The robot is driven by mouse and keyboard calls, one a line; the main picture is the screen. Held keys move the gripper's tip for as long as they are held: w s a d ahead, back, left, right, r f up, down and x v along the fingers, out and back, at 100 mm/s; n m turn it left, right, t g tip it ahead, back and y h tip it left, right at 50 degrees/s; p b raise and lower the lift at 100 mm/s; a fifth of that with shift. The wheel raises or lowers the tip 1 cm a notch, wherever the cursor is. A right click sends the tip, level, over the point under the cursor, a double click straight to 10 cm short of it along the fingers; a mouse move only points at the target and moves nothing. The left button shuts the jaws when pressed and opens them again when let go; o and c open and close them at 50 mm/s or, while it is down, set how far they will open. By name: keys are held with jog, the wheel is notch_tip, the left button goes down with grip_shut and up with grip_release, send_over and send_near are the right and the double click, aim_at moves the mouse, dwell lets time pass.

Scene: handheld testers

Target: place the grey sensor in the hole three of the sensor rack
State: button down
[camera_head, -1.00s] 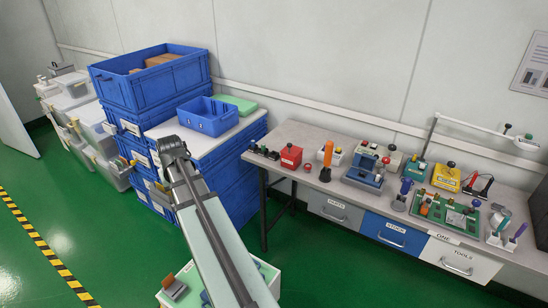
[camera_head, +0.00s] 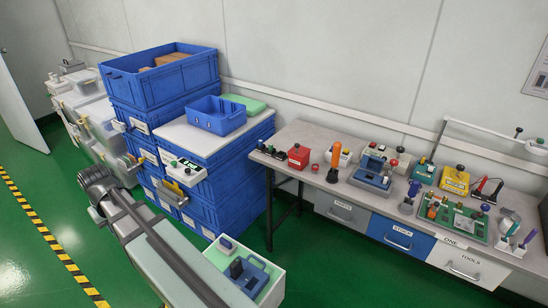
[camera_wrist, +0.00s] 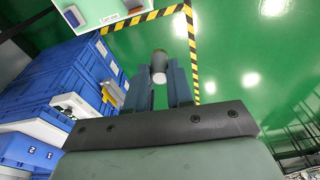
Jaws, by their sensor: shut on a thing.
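My gripper (camera_wrist: 160,72) is shut on a small grey cylinder with a pale end, the grey sensor (camera_wrist: 162,78), in the wrist view. The sensor sits between the two dark fingers, with green floor behind it.
Stacked blue crates (camera_head: 168,83) stand left of the workbench (camera_head: 300,131). An open blue bin (camera_head: 217,125) sits on the lower stack. A white box with a pale green top (camera_head: 267,299) stands beside my arm. Open green floor (camera_head: 50,190) lies at left.

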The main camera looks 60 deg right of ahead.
jog(key=s+d+r+m+g, duration=0.1)
jog(key=s+d+m, duration=0.55)
jog(key=d, duration=1.75)
jog(key=s+d+r+m+g+h, duration=0.1)
jog(key=d+m, duration=1)
jog(key=d, duration=1.3)
jog(key=s+d+r+m+g, duration=0.1)
jog(key=s+d+m, duration=0.45)
jog(key=d, duration=1.85)
jog(key=shift+w+a+f+m, duration=0.1)
jog(key=shift+w+f+m, duration=0.35)
jog(key=shift+f, duration=1.3)
jog(key=shift+w+f+m, duration=0.3)
jog(key=shift+f+m, duration=0.25)
jog(key=shift+f, duration=1.15)
jog(key=shift+w+a+f+m, duration=0.1)
jog(key=shift+w+f+m, duration=0.35)
jog(key=shift+f, duration=1.3)
jog(key=c, duration=1)
grip_release()
jog(key=shift+f, duration=0.1)
